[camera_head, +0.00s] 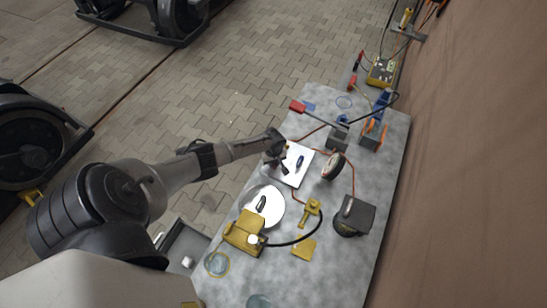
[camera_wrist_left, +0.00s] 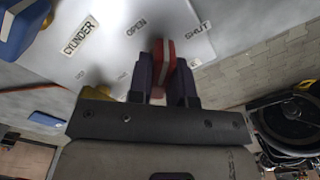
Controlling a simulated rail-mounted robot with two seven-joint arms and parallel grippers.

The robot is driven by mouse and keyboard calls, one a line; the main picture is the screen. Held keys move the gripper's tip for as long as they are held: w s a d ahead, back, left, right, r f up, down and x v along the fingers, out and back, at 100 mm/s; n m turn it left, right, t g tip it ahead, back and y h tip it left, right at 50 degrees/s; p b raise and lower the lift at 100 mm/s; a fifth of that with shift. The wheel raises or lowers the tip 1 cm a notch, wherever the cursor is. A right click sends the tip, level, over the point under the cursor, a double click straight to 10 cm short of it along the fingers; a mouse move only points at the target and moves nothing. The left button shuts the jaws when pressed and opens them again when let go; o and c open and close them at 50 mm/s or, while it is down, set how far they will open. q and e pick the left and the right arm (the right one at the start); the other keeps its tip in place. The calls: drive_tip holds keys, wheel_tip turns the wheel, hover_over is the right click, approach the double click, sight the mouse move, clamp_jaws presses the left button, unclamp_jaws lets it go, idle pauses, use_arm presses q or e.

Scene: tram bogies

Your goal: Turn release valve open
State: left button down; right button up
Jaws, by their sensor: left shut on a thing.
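A white plate (camera_head: 304,153) lies on the grey table. In the left wrist view the plate (camera_wrist_left: 105,45) carries the printed words CYLINDER, OPEN and SHUT. A red handle with a pale stripe (camera_wrist_left: 164,52) stands at the plate, between the OPEN and SHUT labels. My left gripper (camera_wrist_left: 161,84) has its dark fingers on either side of the handle and is shut on it. In the head view my left gripper (camera_head: 279,158) is at the plate's left edge and hides the red handle. My right gripper is in neither view.
A round gauge (camera_head: 333,167), a yellow block (camera_head: 245,232), a white disc (camera_head: 270,197) and a dark box (camera_head: 354,216) stand nearby. A red-ended lever (camera_head: 298,106) lies farther back. Wheels stand on the paved floor at left.

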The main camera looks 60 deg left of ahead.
use_arm(q)
drive_tip(key=n+p, duration=0.2)
drive_tip(key=n, duration=0.2)
drive_tip(key=shift+d+r+n+p, duration=0.1)
drive_tip(key=shift+r+n+p, duration=0.05)
drive_tip(key=shift+n+p, duration=0.55)
drive_tip(key=shift+n, duration=0.8)
drive_tip(key=shift+n+p, duration=0.3)
drive_tip(key=shift+n, duration=1.1)
drive_tip(key=c, duration=1)
unclamp_jaws()
drive_tip(key=shift+c, duration=0.2)
